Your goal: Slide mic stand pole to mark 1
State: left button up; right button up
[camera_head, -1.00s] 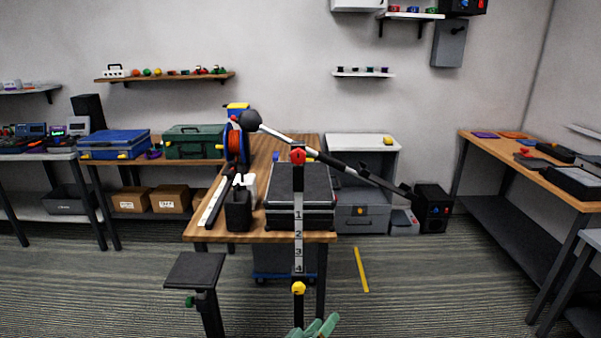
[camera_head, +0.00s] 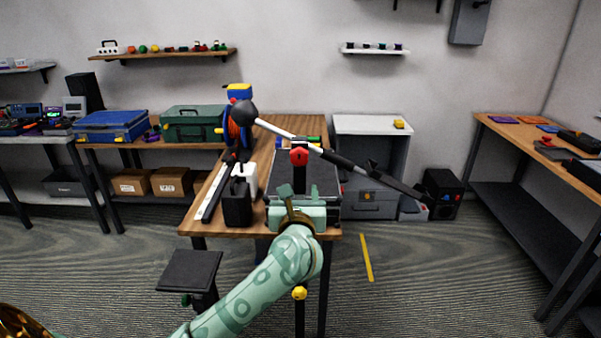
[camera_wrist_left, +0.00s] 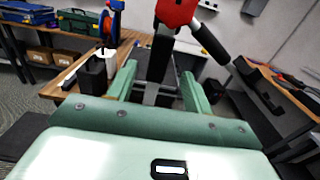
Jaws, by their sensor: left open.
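The mic stand has a boom pole (camera_head: 340,160) slanting through a red clamp (camera_head: 299,155) on top of an upright pole (camera_head: 305,180), with a yellow knob (camera_head: 299,293) lower down. My left gripper (camera_head: 298,196) is in front of the upright pole below the red clamp and hides the numbered scale. In the left wrist view the open gripper (camera_wrist_left: 160,82) has one finger on each side of the upright pole (camera_wrist_left: 157,60). The red clamp (camera_wrist_left: 177,12) is just above the fingers. I cannot tell whether either finger touches the pole. My right gripper is not in view.
A small black-topped stool (camera_head: 189,270) is at left. A yellow strip (camera_head: 366,258) lies on open floor at right.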

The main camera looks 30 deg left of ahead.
aim_at(300, 179)
pick_arm(q)
jog(key=b+x, duration=0.1)
jog(key=x, duration=0.8)
jog(key=shift+d, duration=0.1)
jog(key=shift+w+a, duration=0.3)
jog(key=shift+w, duration=0.15)
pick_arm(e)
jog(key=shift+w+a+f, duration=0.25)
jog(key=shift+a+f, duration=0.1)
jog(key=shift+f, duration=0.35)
